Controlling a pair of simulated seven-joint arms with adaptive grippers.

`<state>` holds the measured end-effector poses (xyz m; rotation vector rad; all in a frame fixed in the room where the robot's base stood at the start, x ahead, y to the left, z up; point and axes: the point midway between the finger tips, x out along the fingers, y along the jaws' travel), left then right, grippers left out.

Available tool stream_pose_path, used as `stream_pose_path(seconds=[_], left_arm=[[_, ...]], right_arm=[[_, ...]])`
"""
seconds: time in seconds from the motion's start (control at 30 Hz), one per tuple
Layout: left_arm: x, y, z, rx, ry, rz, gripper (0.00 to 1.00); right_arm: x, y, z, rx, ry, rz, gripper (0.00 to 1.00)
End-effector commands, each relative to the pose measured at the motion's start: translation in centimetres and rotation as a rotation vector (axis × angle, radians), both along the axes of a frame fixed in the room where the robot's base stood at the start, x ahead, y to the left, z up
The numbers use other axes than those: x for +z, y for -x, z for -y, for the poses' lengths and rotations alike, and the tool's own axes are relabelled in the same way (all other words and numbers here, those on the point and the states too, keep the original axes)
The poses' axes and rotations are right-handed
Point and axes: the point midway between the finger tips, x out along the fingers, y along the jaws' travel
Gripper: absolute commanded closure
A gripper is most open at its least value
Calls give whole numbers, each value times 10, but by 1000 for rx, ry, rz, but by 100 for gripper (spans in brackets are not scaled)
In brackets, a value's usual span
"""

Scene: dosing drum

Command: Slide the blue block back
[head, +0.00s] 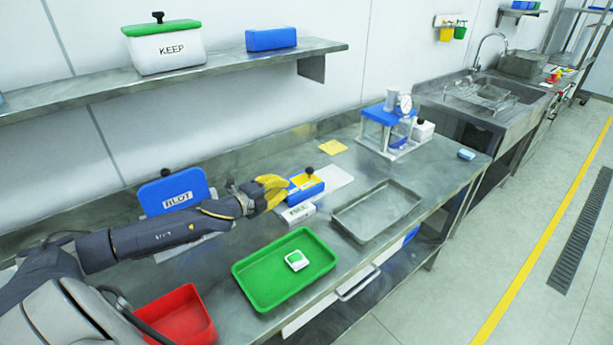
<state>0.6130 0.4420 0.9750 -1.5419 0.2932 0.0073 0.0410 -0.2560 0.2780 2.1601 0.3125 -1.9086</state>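A blue block (308,194) with a yellow top and a dark round knob sits on a pale board (338,179) in the middle of the steel bench. My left arm reaches in from the left. Its yellow gripper (284,186) is at the block's left end, touching it or very close. The fingertips are small and partly merge with the block, so I cannot tell whether they are open or shut. My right gripper is not in view. Another plain blue block (271,39) lies on the wall shelf, far from the gripper.
A small white labelled box (298,213) stands just in front of the block. A green tray (262,282), an empty metal tray (357,222) and a red bin (183,318) are nearer. A blue-topped press (390,118) stands to the right. A yellow note (333,147) lies behind.

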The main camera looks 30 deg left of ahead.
Motion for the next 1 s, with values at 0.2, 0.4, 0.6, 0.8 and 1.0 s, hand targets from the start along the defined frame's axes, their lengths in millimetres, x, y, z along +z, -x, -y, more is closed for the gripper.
stream_pose_path(seconds=[0.2, 0.4, 0.6, 0.8, 1.0], left_arm=[[-3, -23, 4, 0, 2, 3, 100], [-8, -45, 8, 2, 3, 1, 100], [-13, -68, 12, 1, 2, 2, 100], [-17, -90, 17, 0, 2, 1, 100], [-21, -105, 20, 0, 2, 0, 100]], right_arm=[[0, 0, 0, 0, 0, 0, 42], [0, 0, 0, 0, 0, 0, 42], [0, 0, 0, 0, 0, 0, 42], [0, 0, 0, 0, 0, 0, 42], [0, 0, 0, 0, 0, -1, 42]])
